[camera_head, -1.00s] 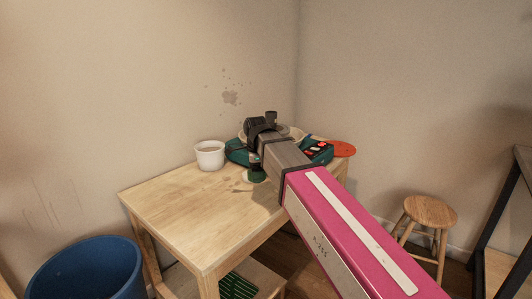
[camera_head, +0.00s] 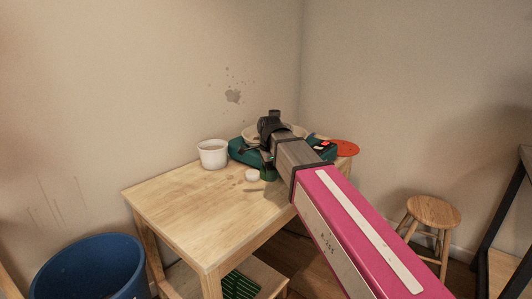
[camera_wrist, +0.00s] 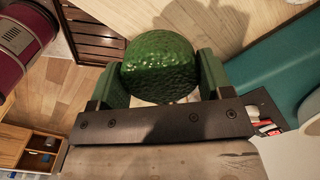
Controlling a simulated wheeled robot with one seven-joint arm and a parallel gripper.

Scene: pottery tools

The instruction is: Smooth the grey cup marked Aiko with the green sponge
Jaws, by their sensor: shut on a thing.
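My gripper (camera_wrist: 160,95) is shut on the green sponge (camera_wrist: 160,62), a rounded, bumpy pad held between its two green fingers. In the head view my gripper (camera_head: 268,158) is over the far right part of the wooden table, in front of the teal pottery wheel (camera_head: 240,150). A bit of green shows below it, beside a small white lump (camera_head: 252,175) on the table. I cannot make out a grey cup marked Aiko in either view; the arm covers part of the wheel.
A white bucket-like pot (camera_head: 213,154) stands left of the wheel on the wooden table (camera_head: 190,205). A blue bin (camera_head: 88,268) and wooden stool (camera_head: 433,212) stand on the floor. The table's front left is clear.

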